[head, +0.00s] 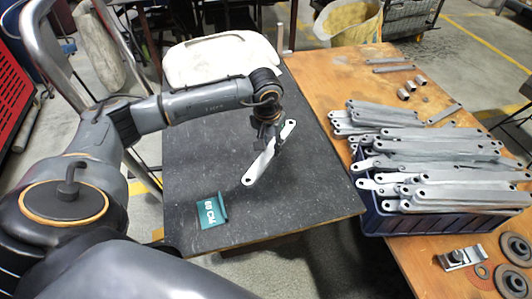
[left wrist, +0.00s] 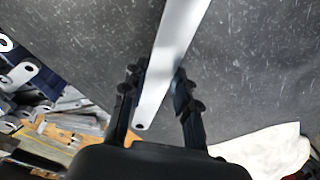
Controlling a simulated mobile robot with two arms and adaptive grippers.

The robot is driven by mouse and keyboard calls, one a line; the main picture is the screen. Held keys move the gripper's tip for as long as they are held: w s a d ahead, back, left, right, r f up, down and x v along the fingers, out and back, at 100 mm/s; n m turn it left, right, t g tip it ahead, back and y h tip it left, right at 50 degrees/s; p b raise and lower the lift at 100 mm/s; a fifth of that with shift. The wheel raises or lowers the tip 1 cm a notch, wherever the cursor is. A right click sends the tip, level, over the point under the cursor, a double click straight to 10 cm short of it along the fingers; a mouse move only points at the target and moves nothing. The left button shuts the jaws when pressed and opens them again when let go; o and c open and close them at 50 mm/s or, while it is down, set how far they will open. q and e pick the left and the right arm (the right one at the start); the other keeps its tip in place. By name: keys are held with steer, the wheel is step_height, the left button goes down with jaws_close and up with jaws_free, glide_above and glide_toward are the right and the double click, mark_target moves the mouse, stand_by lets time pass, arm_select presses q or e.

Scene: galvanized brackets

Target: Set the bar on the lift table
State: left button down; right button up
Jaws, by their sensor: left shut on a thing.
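The bar (head: 262,166), a flat silver strip with a hole near each end, is in my left gripper (head: 270,138) over the lift table (head: 320,190), a dark grey speckled top. The bar lies slantwise, its near end to the lower left. In the left wrist view the two black fingers of the gripper (left wrist: 158,88) stand on either side of the bar (left wrist: 172,45), which runs between them. I cannot tell whether the bar touches the table top. My right gripper is not in view.
A blue crate (head: 372,222) heaped with similar bars is on the wooden bench (head: 312,75) at the right. The table top around the bar is mostly clear.

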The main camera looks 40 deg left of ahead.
mark_target(266, 152)
arm_select(q)
steer(key=shift+w+a+f, duration=0.1)
steer(key=shift+a+f, duration=0.55)
steer(key=shift+f, duration=0.15)
step_height(266, 152, down, 3)
steer(key=shift+a+f, duration=0.15)
steer(key=shift+f+b, duration=0.1)
steer(key=shift+b, duration=0.2)
steer(key=c, duration=1)
jaws_free()
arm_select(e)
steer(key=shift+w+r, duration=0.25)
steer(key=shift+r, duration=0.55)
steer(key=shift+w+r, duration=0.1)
arm_select(q)
steer(key=shift+r, duration=0.45)
steer(key=r, duration=0.3)
steer(key=s+r+p, duration=0.1)
steer(key=r, duration=0.7)
steer(key=shift+s+r, duration=0.1)
steer(key=shift+s, duration=0.3)
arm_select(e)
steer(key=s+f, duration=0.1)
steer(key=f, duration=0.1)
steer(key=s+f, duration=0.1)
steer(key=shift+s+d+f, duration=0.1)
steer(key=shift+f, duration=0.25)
